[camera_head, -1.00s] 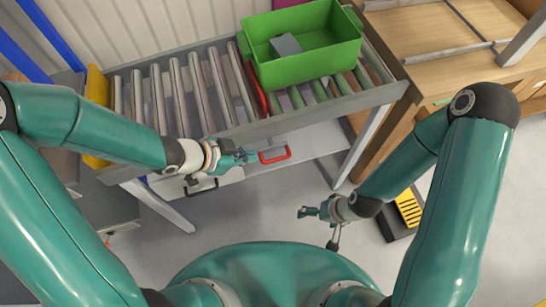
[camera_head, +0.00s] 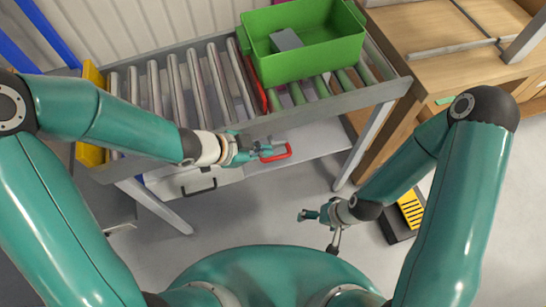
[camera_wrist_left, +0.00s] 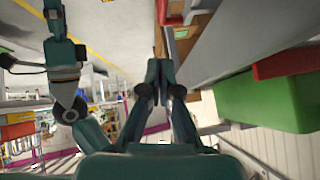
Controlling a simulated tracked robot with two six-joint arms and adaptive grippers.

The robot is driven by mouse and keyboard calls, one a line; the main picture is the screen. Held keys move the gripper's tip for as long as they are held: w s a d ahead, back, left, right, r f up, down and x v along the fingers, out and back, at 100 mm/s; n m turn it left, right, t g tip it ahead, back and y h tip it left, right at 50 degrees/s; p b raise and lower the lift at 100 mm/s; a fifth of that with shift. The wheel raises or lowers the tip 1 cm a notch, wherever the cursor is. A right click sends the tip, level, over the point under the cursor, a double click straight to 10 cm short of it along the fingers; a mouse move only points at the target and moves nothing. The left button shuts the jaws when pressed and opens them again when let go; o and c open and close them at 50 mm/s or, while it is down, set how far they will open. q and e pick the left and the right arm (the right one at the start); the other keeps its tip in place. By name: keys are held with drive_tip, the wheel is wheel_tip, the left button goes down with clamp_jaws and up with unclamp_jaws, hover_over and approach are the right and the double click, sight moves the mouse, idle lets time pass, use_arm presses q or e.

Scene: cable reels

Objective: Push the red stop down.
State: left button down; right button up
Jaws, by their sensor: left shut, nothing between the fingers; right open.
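The red stop (camera_head: 254,84) is a red bar across the roller conveyor, standing upright against the left side of the green crate (camera_head: 310,62). In the left wrist view the stop (camera_wrist_left: 287,62) shows at the right, beside the crate. My left gripper (camera_head: 268,149) is shut and empty in front of the conveyor, below the stop, close to a red handle (camera_head: 288,152). I cannot tell if it touches the handle. The closed fingers show in the left wrist view (camera_wrist_left: 160,68). My right gripper (camera_head: 304,214) is open and empty over the floor, away from the conveyor.
The conveyor's grey side rail (camera_head: 225,137) lies between my left gripper and the stop. A grey block sits in the crate. A yellow plate (camera_head: 91,153) stands at the conveyor's left end. A dark handle (camera_head: 199,187) is at lower left. A wooden bench (camera_head: 420,35) is at right.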

use_arm(q)
drive_tip(key=b, duration=0.2)
hover_over(283, 156)
drive_tip(key=s+a, duration=0.2)
wheel_tip(283, 156, down, 4)
drive_tip(key=shift+w+a+f, duration=0.1)
drive_tip(key=shift+a+f, duration=0.05)
drive_tip(key=shift+f, duration=0.45)
drive_tip(key=shift+w+a+f, duration=0.1)
drive_tip(key=shift+f, duration=0.45)
drive_tip(key=shift+w+f, duration=0.1)
drive_tip(key=shift+f, duration=0.35)
